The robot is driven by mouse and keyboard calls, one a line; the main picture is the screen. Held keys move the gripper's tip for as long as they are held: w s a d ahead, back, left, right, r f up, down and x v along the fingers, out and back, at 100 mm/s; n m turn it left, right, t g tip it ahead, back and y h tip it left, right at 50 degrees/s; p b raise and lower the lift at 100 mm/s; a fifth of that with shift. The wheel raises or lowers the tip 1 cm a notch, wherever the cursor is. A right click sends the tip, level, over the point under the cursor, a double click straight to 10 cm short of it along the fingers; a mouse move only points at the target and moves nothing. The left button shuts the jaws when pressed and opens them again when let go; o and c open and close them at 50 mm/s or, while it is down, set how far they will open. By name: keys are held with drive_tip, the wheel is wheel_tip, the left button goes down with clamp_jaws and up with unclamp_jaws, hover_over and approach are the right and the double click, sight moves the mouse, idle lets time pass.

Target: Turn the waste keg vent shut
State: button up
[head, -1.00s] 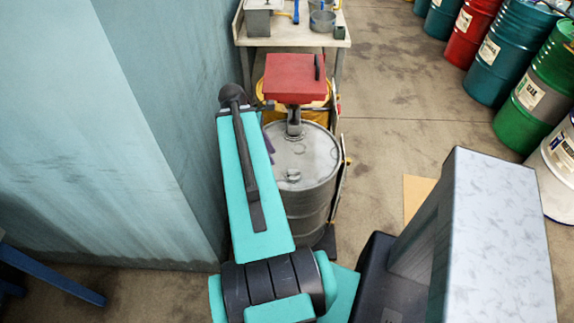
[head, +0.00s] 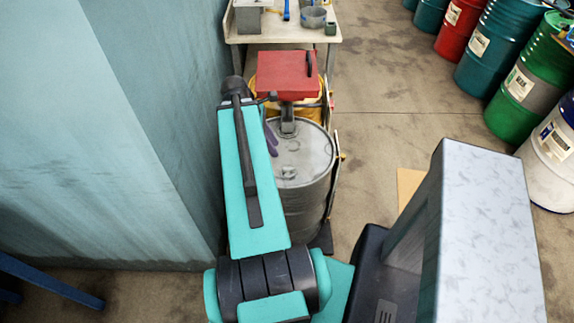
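My teal arm (head: 250,185) reaches forward from the bottom, and its far end is at a dark joint beside the red-topped object. My gripper cannot be made out; the links beyond that joint are mostly hidden. A grey steel drum (head: 305,165) stands upright on the floor right of the arm, with small fittings on its lid. Behind it a red box-like top (head: 289,74) with a black handle sits above something yellow (head: 262,98). A grey upright piece shows between the red top and the drum lid. I cannot tell which of these is the waste keg, and no vent can be picked out.
A workbench (head: 252,36) with a grey box and metal pots stands at the back. A blue-grey wall (head: 165,120) is close on the left. Several coloured drums (head: 490,45) line the right. Floor between is mostly clear, with a tan sheet (head: 408,188) on it.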

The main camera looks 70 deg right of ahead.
sight(288, 168)
drive_tip(key=shift+p+x, duration=1.45)
drive_tip(key=shift+x, duration=4.8)
clamp_jaws()
